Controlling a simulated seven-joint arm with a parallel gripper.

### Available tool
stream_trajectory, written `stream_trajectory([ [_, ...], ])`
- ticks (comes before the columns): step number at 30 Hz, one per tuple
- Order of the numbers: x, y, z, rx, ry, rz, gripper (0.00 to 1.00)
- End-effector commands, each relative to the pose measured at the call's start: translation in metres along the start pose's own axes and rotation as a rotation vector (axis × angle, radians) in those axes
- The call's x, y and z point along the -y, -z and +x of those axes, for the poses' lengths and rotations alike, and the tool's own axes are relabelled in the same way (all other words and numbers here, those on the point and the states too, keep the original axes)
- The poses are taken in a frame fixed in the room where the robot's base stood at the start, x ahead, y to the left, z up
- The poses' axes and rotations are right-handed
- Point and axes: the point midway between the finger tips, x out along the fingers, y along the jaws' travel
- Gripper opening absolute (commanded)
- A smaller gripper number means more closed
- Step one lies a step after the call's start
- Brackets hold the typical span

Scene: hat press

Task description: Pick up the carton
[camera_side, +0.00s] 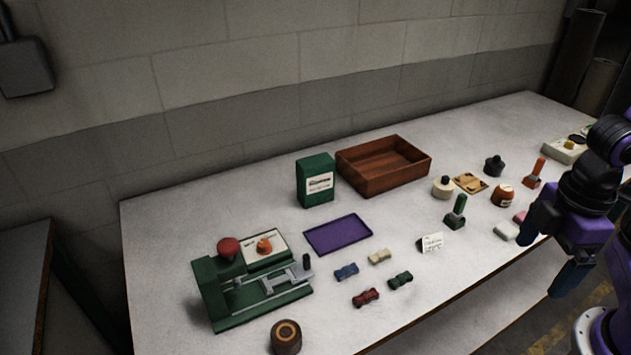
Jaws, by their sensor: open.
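The carton (316,180) is a green upright box with a white label on its front. It stands on the table left of the wooden tray, behind the purple mat. My gripper (548,262) is at the right edge of the view, near the table's front edge, far from the carton. It is open. Its fingers are dark and hard to make out, and nothing shows between them.
A brown wooden tray (361,178) stands right of the carton. A purple mat (338,235) lies in front, and a green press (222,284) stands front left. Several small bows, bottles and stamps, and a white card (431,243), occupy the middle and right.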

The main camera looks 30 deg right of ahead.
Motion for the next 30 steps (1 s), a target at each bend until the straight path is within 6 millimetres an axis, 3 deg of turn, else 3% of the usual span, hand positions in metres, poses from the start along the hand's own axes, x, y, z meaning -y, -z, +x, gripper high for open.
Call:
stream_trajectory([
  [5,-0.006,0.019,-0.003,0.016,0.044,-0.009,0.95],
  [14,-0.045,0.091,-0.007,-0.009,0.234,-0.073,0.95],
  [23,-0.114,0.16,-0.005,-0.181,0.397,-0.154,0.95],
  [30,-0.192,0.2,0.001,-0.408,0.444,-0.223,0.95],
])
